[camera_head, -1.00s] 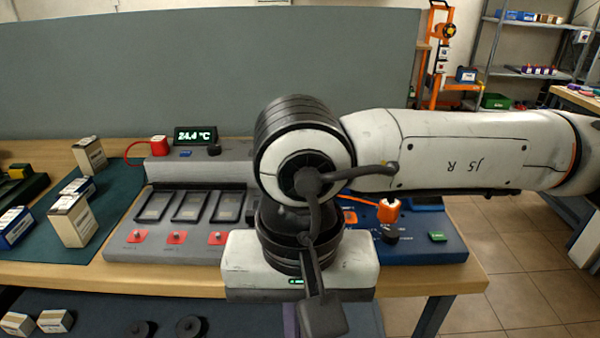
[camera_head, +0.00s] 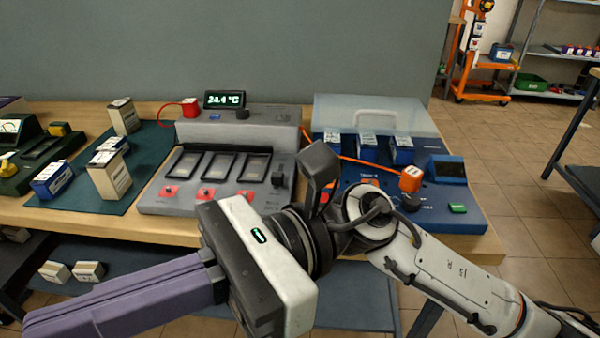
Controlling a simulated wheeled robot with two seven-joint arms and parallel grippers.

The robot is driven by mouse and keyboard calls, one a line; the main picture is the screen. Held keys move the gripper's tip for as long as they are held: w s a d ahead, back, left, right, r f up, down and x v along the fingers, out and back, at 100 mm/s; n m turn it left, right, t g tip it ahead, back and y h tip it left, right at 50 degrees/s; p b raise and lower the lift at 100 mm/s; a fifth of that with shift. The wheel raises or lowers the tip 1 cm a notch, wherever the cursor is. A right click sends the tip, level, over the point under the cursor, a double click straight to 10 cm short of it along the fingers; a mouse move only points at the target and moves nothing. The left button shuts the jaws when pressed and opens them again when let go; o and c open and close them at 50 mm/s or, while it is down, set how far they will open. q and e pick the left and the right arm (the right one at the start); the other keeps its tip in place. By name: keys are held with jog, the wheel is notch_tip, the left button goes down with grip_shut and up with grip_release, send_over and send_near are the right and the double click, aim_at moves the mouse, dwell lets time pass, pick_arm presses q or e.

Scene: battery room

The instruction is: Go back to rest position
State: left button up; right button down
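My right arm comes in from the right, and its white gripper body sits in front of the bench. Its long purple fingers, the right gripper (camera_head: 40,322), point to the lower left, with their tips near the picture's edge. I cannot tell whether they are open or shut, and I see nothing held. My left gripper is not in view.
The wooden bench (camera_head: 150,225) carries a grey tester (camera_head: 270,132), a blue case (camera_head: 465,210) with a clear lid, and a dark green mat (camera_head: 150,150) with boxes. Small boxes (camera_head: 88,271) lie on the lower shelf.

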jog(key=w+d+m+t+y, duration=0.2)
jog(key=w+m+t+y, duration=0.3)
jog(key=w+m+t, duration=0.45)
jog(key=w+d+m+t+y, duration=0.3)
jog(key=w+m+t+y, duration=0.25)
jog(key=m, duration=0.65)
jog(key=w+d+f+m+t+h, duration=0.45)
jog(key=f+m+t+h, duration=0.2)
jog(key=m, duration=0.35)
jog(key=w+d+f+m+t+h, duration=0.4)
jog(key=w+f+m+t+h, duration=0.15)
jog(key=m+t, duration=0.35)
jog(key=s+d+f+m+g+h, duration=0.1)
jog(key=d+f+m+h, duration=0.25)
jog(key=f, duration=0.45)
jog(key=s+d+f+m+g+h, duration=0.1)
jog(key=d+f+m+g+h, duration=0.2)
jog(key=f, duration=0.4)
jog(key=d+f+m+h, duration=0.2)
jog(key=d+f+m, duration=0.25)
jog(key=f, duration=0.35)
jog(key=s+d+f+m+g+h, duration=0.1)
jog(key=s+d+f+m+g, duration=0.2)
jog(key=s+f, duration=0.5)
jog(key=s+d+f+m+g+h, duration=0.2)
jog(key=s+d+f, duration=0.3)
jog(key=s+f, duration=0.3)
jog(key=shift+f+m+g, duration=0.3)
jog(key=shift+m+g, duration=0.35)
jog(key=shift+m, duration=0.2)
